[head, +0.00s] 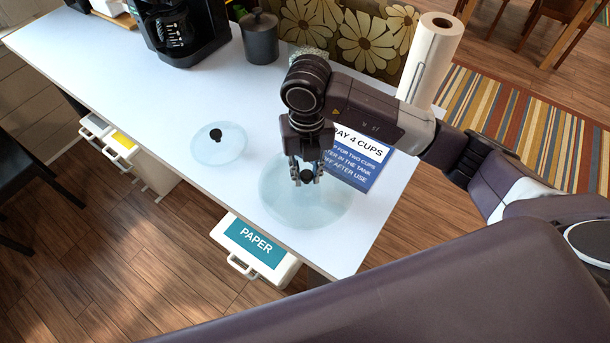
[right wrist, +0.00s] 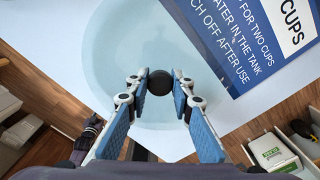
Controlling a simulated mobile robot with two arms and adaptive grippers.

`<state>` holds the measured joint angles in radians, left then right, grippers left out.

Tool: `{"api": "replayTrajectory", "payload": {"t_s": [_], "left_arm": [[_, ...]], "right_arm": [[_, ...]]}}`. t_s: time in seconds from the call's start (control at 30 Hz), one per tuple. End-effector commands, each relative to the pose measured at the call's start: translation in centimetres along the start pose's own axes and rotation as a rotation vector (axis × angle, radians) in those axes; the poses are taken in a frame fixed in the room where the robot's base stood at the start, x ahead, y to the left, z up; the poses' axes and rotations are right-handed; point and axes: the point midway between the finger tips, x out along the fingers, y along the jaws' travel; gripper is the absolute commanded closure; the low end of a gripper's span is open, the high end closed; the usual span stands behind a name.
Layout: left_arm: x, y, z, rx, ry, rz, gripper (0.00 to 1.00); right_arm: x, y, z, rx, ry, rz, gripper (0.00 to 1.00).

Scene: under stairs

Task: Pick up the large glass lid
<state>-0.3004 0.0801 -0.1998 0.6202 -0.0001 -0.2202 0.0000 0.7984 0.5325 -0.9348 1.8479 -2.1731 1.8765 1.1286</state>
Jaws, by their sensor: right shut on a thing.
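The large glass lid (head: 334,207) is a pale, see-through disc with a black knob, near the right end of the white counter. My right gripper (head: 306,177) points down over its middle and is shut on the black knob. In the right wrist view the knob (right wrist: 160,82) sits between the two blue-padded fingers, and the clear lid (right wrist: 120,50) spreads out around it. I cannot tell whether the lid touches the counter. A smaller glass lid (head: 232,149) with a black knob lies to the left. My left gripper does not show.
A blue and white printed sign (head: 352,174) lies beside the large lid. A paper towel roll (head: 432,60) stands behind it. A dark canister (head: 260,38) and a coffee maker (head: 182,35) stand at the back. A bin marked PAPER (head: 256,243) is below the counter's front edge.

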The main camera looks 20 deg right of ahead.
Motion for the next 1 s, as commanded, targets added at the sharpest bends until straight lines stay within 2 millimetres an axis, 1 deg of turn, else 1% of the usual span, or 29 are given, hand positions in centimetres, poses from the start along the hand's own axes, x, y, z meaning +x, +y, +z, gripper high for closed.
{"api": "replayTrajectory", "payload": {"t_s": [0.07,0.17,0.23,0.33,0.4,0.5,0.7,0.9,1.0], "left_arm": [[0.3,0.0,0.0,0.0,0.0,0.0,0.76],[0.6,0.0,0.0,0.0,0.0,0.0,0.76],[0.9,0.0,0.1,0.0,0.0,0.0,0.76],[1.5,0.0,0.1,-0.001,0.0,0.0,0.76],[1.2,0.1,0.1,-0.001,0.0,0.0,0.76],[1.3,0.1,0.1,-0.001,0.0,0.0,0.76],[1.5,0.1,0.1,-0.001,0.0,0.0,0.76],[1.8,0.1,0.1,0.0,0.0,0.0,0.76],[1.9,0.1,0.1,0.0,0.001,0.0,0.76]], "right_arm": [[-0.2,-0.2,-0.1,0.002,0.006,-0.006,1.0],[-1.4,-0.1,0.0,0.001,0.001,-0.002,1.0],[-2.7,0.0,0.0,-0.001,-0.002,0.0,1.0],[-5.2,0.1,0.1,-0.002,-0.005,0.002,1.0],[-7.4,-0.1,0.3,-0.002,-0.01,-0.001,1.0],[-10.1,0.0,0.3,0.0,-0.01,-0.001,1.0],[-14.8,0.0,0.1,0.001,-0.007,0.0,1.0],[-18.0,0.0,0.1,0.001,-0.005,0.001,1.0],[-18.9,0.0,0.1,0.0,-0.003,0.001,1.0]]}}
